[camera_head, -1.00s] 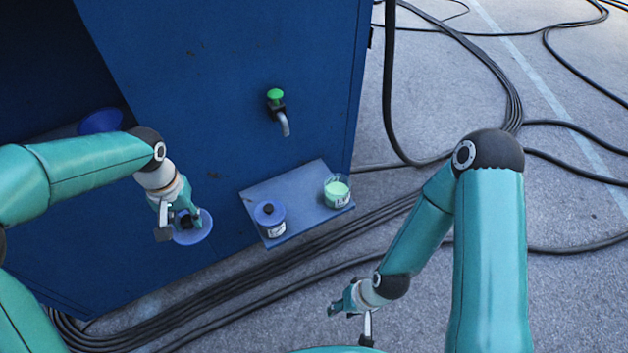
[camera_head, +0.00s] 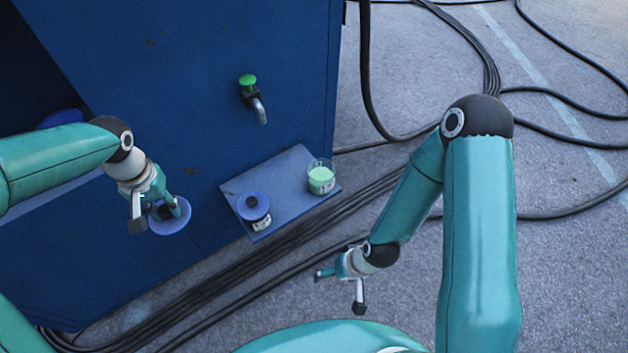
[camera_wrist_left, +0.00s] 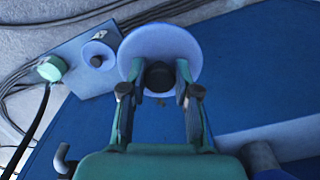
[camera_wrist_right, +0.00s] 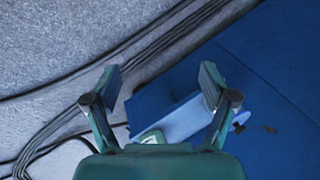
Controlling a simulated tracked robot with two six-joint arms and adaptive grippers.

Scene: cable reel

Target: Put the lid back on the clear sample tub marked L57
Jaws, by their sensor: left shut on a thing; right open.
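A clear tub (camera_head: 320,177) with pale green contents stands open and upright on a small blue shelf, near its right end; it also shows in the left wrist view (camera_wrist_left: 52,68). Its marking is too small to read. My left gripper (camera_head: 156,214) is shut on the dark knob (camera_wrist_left: 158,76) of a round blue lid (camera_head: 170,216), held in the air left of the shelf. The lid fills the upper middle of the left wrist view (camera_wrist_left: 160,48). My right gripper (camera_head: 340,290) is open and empty, in front of and below the shelf; its fingers are spread in its wrist view (camera_wrist_right: 160,75).
A second tub (camera_head: 256,216) with a blue, knobbed lid stands on the shelf (camera_head: 285,193), left of the open tub. A tap (camera_head: 255,98) with a green knob juts from the blue cabinet wall above. Black cables (camera_head: 300,227) run on the ground below.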

